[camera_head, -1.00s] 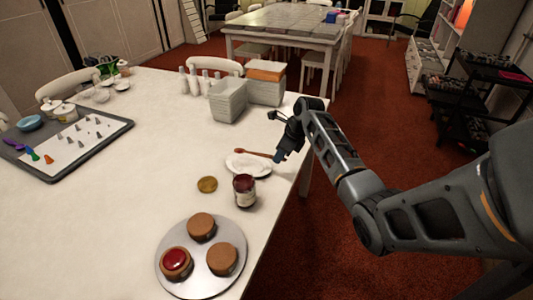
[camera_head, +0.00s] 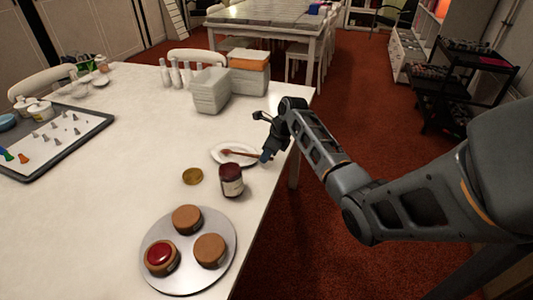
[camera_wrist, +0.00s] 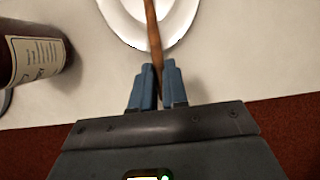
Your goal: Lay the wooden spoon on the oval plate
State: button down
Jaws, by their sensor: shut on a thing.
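The wooden spoon (camera_head: 238,153) is reddish brown and lies across the white oval plate (camera_head: 219,157) in the head view, its handle running to my gripper. My gripper (camera_head: 266,156) is just right of the plate, near the table's right edge. In the wrist view my gripper (camera_wrist: 157,85) is shut on the spoon's handle (camera_wrist: 154,38), which runs up over the plate (camera_wrist: 181,22). The spoon's far end is out of the wrist view. I cannot tell whether the spoon touches the plate.
A jar with a dark red top (camera_head: 231,181) stands close to the plate, with a gold lid (camera_head: 192,176) left of it. A round turntable (camera_head: 212,281) with small cakes is at the front. Pale boxes (camera_head: 211,91) stand behind. The table's middle is clear.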

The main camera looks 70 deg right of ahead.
jog(key=c, duration=1.1)
grip_release()
jog(key=v, duration=0.7)
jog(key=shift+s+r, duration=0.15)
jog(key=shift+r, duration=0.25)
